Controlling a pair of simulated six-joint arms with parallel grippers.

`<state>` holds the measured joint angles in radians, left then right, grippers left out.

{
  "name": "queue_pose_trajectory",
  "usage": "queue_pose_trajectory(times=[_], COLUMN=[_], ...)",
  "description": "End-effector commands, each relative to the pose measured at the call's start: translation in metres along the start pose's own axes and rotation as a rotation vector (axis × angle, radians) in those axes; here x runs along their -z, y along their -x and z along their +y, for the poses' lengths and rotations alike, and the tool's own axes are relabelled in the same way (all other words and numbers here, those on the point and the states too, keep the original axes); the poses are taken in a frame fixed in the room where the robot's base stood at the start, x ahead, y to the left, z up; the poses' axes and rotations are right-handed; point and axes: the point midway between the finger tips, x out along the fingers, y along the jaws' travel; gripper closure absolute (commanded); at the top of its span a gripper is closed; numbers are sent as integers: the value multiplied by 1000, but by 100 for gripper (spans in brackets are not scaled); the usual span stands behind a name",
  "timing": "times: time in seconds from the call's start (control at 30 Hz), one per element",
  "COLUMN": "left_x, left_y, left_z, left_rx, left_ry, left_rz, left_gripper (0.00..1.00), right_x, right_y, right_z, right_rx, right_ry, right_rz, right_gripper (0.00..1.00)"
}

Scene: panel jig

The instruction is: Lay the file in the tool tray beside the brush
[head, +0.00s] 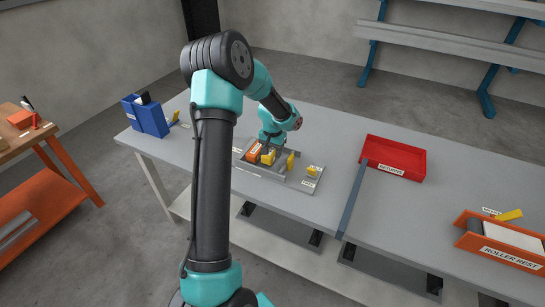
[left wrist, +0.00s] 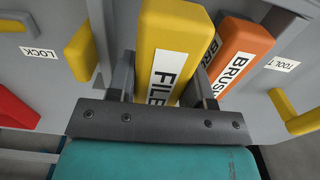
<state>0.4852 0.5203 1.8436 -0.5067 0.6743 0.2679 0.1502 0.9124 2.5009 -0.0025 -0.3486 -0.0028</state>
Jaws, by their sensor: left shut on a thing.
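The file (left wrist: 170,50) is a yellow block with a FILE label in the left wrist view. My left gripper (head: 269,149) is shut on it, one finger on each side. The orange brush (left wrist: 238,48) lies just right of the file, close beside it. In the head view the brush (head: 253,152) and the file (head: 268,159) show side by side at the grey tool tray (head: 262,175), under my gripper. Whether the file rests on the tray floor is hidden. My right gripper is not in view.
A yellow upright part (head: 291,160) and a plate with a yellow knob (head: 312,170) stand right of the tray. A red returns bin (head: 393,160) is farther right, a blue holder (head: 147,117) at left, the roller rest (head: 500,240) at far right.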

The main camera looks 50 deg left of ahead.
Motion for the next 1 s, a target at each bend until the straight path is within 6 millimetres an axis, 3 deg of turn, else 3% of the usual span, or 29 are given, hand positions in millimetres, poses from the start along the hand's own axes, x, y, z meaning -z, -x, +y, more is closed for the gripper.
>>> queue_pose_trajectory(times=[0.37, 0.6, 1.0], left_x=[7, 6, 6], left_y=[-1, -32, -37], left_z=[-4, -3, -3], left_rx=[0, 0, 0], left_ry=[1, 0, 0], left_rz=[2, 0, 1], left_gripper=[89, 89, 89], right_x=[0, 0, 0], right_y=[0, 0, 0], right_z=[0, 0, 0], right_rx=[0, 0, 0], right_ry=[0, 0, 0], right_rz=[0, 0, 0], right_gripper=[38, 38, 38])
